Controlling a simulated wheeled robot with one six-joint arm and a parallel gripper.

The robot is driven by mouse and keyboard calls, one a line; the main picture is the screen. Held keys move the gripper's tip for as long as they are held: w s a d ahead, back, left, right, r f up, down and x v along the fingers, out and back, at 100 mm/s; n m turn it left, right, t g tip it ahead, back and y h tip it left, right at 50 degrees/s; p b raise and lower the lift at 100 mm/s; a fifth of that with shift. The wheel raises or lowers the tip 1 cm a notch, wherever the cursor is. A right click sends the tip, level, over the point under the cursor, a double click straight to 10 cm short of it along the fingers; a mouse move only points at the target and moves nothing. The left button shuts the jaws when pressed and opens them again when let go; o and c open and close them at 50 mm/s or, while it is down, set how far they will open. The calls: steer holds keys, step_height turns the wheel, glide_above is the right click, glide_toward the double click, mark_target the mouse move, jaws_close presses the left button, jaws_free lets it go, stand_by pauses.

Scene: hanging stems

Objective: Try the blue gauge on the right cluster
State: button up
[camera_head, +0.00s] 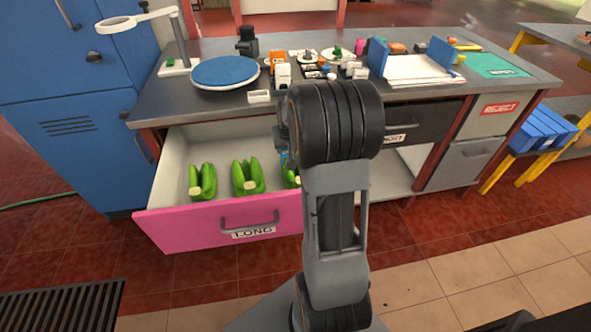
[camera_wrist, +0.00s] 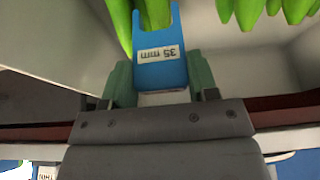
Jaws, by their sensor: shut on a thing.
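My gripper (camera_wrist: 160,85) is shut on the blue gauge (camera_wrist: 160,62), which carries an upside-down "35 mm" label. The gauge is a fork whose two prongs point to the top of the wrist view. A green finger of a cluster (camera_wrist: 124,22) shows between the prongs, and another lies just left of them. I cannot tell whether the gauge touches it. In the head view, the right cluster (camera_head: 290,179) is mostly hidden behind my arm, with a bit of the blue gauge (camera_head: 284,160) above it. The middle cluster (camera_head: 248,177) and left cluster (camera_head: 202,182) lie clear of my gripper.
The clusters lie in an open pink-fronted drawer (camera_head: 178,233) marked LONG; its walls surround my gripper. The bench top (camera_head: 215,105) above holds a round blue pad (camera_head: 225,72), a ring lamp (camera_head: 121,23) and several small items.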

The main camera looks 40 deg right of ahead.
steer(key=shift+r+p, duration=1.6)
steer(key=shift+r, duration=0.8)
